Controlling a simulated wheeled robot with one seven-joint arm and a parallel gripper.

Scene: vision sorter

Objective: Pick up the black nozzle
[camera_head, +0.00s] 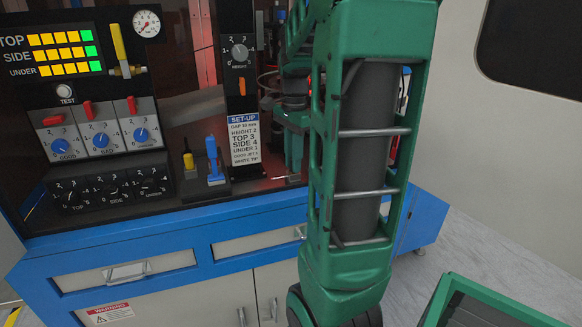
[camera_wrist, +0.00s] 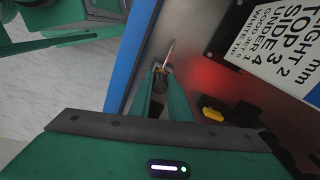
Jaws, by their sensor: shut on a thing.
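My gripper (camera_wrist: 160,82) shows in the wrist view with its two green fingers close together. They are shut on a small dark piece with a thin pale, reddish-tipped end, which I take to be the black nozzle (camera_wrist: 161,73). The fingers hide most of its body. In the head view my gripper (camera_head: 293,160) points down over the right part of the machine's ledge, right of the set-up card. The nozzle is too small and covered to make out clearly there. I cannot tell whether it still touches the ledge.
A yellow-topped piece (camera_head: 188,160) and a blue piece (camera_head: 213,165) stand on the ledge left of the set-up card (camera_head: 244,140). Dial panels (camera_head: 100,135) are farther left. The blue cabinet edge (camera_head: 150,235) runs below. A green-rimmed container (camera_head: 500,290) is at lower right.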

